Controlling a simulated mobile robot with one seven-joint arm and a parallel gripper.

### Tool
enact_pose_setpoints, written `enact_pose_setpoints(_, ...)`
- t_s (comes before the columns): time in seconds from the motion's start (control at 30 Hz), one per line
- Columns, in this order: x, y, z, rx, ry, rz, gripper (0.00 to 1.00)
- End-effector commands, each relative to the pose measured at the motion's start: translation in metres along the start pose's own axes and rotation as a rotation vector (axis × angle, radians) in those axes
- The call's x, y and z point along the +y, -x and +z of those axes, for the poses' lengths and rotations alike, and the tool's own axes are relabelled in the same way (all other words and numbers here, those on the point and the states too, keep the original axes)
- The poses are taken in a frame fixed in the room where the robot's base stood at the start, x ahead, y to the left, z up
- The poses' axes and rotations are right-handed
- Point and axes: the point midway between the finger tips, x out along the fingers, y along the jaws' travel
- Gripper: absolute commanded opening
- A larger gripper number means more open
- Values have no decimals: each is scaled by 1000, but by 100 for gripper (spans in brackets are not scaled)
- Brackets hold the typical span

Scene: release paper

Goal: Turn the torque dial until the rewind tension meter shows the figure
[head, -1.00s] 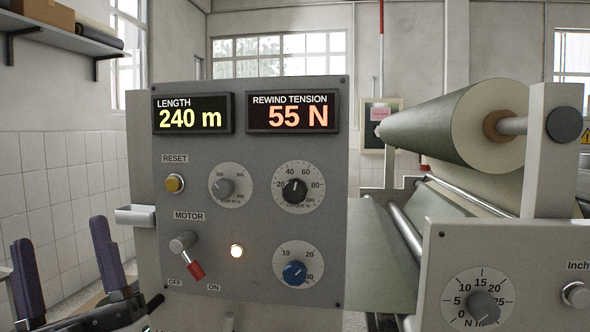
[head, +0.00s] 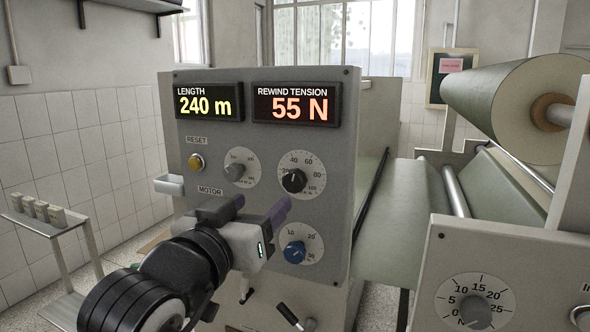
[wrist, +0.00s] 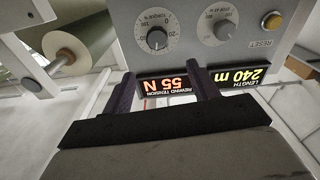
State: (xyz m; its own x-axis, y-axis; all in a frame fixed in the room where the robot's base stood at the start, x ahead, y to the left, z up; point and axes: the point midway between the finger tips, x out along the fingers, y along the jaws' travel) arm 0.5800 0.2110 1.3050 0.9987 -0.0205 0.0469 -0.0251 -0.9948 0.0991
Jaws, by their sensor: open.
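The grey control panel (head: 345,180) stands ahead. Its torque dial (head: 294,181) is a black knob on a pale round scale, right of centre; it also shows upside down in the wrist view (wrist: 157,38). The rewind tension meter (head: 297,104) reads 55 N in orange, and it shows inverted in the wrist view (wrist: 163,86). My gripper (head: 264,203) is open and empty, in front of the panel, below and left of the torque dial in the head view. Its two purple fingers also show in the wrist view (wrist: 162,72), apart from the dial.
The length display (head: 208,102) reads 240 m. A yellow reset button (head: 196,162), a grey dial (head: 236,173) and a blue knob (head: 294,252) are close by. A paper roll (head: 500,105) and another dial (head: 476,311) stand right. My arm hides the motor lever.

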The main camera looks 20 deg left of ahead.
Motion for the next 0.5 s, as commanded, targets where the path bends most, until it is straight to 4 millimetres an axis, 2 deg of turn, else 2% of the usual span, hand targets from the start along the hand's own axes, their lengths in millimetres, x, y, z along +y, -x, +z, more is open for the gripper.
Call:
enact_pose_setpoints(0.17,4,-4,4,-52,-9,11,59)
enact_pose_setpoints(0.27,4,-13,4,-53,-7,12,59)
enact_pose_setpoints(0.5,6,-61,6,-55,-6,13,59)
